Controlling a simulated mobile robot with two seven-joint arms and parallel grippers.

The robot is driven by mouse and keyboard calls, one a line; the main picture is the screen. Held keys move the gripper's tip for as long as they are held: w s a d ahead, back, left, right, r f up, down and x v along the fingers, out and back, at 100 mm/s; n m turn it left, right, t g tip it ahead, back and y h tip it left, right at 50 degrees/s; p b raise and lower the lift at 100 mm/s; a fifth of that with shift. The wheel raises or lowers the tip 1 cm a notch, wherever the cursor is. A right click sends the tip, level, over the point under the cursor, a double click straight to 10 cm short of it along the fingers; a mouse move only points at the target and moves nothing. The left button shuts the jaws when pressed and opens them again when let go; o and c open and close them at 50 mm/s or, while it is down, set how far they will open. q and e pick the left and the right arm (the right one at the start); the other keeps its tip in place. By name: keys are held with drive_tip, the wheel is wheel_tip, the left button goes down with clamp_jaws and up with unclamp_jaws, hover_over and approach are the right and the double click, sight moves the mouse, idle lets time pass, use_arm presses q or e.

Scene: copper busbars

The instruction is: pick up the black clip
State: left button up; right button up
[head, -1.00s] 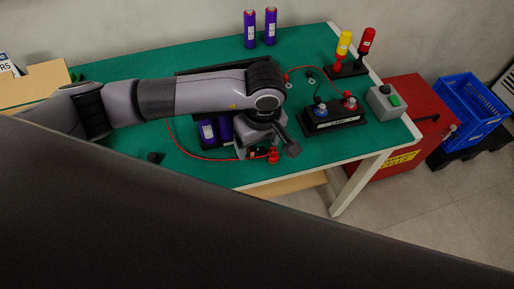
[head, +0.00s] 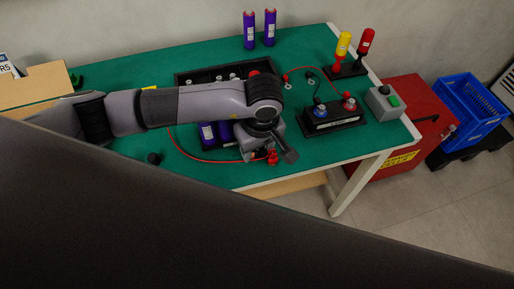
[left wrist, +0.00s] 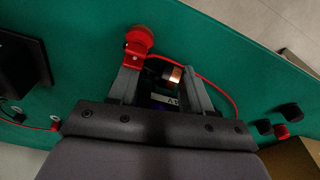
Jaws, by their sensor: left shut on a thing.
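My left gripper (left wrist: 160,78) is low over the front part of the green table, in the middle of the head view (head: 250,145). It is shut on a small dark thing that looks like the black clip (left wrist: 155,68), though little of it shows between the fingers. A copper-coloured piece (left wrist: 172,75) shows beside it. A red clip (left wrist: 138,40) is close by the left finger's tip and also shows in the head view (head: 272,158), with a red wire leading from it. My right gripper is not in view.
Purple cells (head: 208,135) sit left of the gripper. A black tray (head: 190,78) lies behind the arm. A black block with blue and red terminals (head: 333,118) stands to the right. Two purple cells (head: 250,30) stand at the back. The table's front edge is close.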

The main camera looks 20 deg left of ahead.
use_arm(q)
wheel_tip(320, 180, up, 20)
drive_tip(key=shift+b, duration=0.3)
drive_tip(key=a+f+m+p, duration=0.1)
drive_tip(key=a+m, duration=0.1)
drive_tip(key=a+m+p, duration=0.2)
drive_tip(key=a+m, duration=0.1)
drive_tip(key=a+f+m+p, duration=0.1)
drive_tip(key=a+m, duration=0.1)
drive_tip(key=a, duration=0.1)
drive_tip(key=shift+f+m+h, duration=0.3)
drive_tip(key=shift+m+h, duration=0.1)
drive_tip(key=shift+s+a+f+m+p, duration=0.1)
drive_tip(key=shift+a+f+m+p, duration=0.15)
drive_tip(key=shift+a+m, duration=0.35)
drive_tip(key=shift+d, duration=0.1)
drive_tip(key=shift+d+n, duration=0.3)
drive_tip(key=shift+d, duration=0.05)
drive_tip(key=shift+d+r+n+y+b, duration=0.15)
drive_tip(key=shift+d+r+n+b, duration=0.5)
drive_tip(key=shift+d+n, duration=0.75)
drive_tip(key=shift+d+r+n+y+b, duration=0.1)
drive_tip(key=shift+d+r+n+b, duration=0.3)
drive_tip(key=shift+d+n+b, duration=0.75)
drive_tip(key=shift+d+r+n+y+b, duration=0.15)
drive_tip(key=shift+d+r+n+b, duration=0.35)
drive_tip(key=shift+d+n, duration=1.15)
